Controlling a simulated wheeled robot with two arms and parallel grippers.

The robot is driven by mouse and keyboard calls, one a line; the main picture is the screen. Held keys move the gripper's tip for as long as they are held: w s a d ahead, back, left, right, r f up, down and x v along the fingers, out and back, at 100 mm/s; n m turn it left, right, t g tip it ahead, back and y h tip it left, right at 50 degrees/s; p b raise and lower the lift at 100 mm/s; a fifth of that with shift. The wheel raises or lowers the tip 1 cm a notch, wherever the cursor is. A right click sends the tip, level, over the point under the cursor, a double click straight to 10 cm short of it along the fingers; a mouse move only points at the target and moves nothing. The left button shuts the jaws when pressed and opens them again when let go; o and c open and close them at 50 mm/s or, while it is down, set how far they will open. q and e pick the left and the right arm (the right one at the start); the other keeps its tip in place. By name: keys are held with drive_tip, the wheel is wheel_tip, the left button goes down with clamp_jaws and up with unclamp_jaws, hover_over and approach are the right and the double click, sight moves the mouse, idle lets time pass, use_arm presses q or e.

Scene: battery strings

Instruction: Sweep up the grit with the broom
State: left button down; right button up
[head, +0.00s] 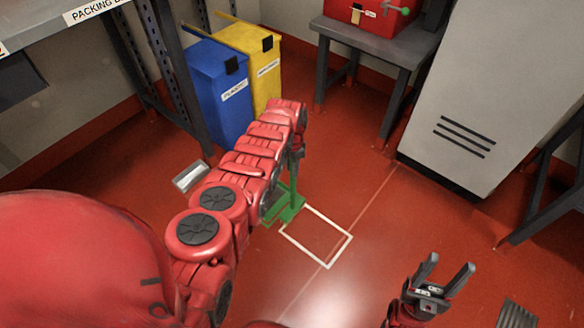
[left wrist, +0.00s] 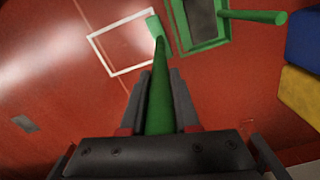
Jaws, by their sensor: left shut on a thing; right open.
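My left gripper (head: 297,142) is shut on the handle of the green broom (head: 295,200). In the left wrist view the handle (left wrist: 160,100) runs between the fingers (left wrist: 161,78), with the broom head at its far end. The head is low, at the edge of a white outlined square (head: 346,240), which also shows in the left wrist view (left wrist: 100,55). A green dustpan (left wrist: 184,42) with a dark inside lies right beside the broom head there; my left arm hides most of it in the head view. I cannot make out any grit. My right gripper (head: 449,264) is open and empty.
A blue bin (head: 219,95) and a yellow bin (head: 262,62) stand behind my left arm. A grey table (head: 385,43) bears a red box (head: 372,15). A pale cabinet (head: 490,90) stands right. A small pale tray-like thing (head: 190,176) lies left. The middle floor is clear.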

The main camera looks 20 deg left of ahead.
use_arm(q)
wheel_tip(320, 180, up, 6)
drive_tip(key=p, duration=0.5)
drive_tip(key=shift+f, duration=0.1)
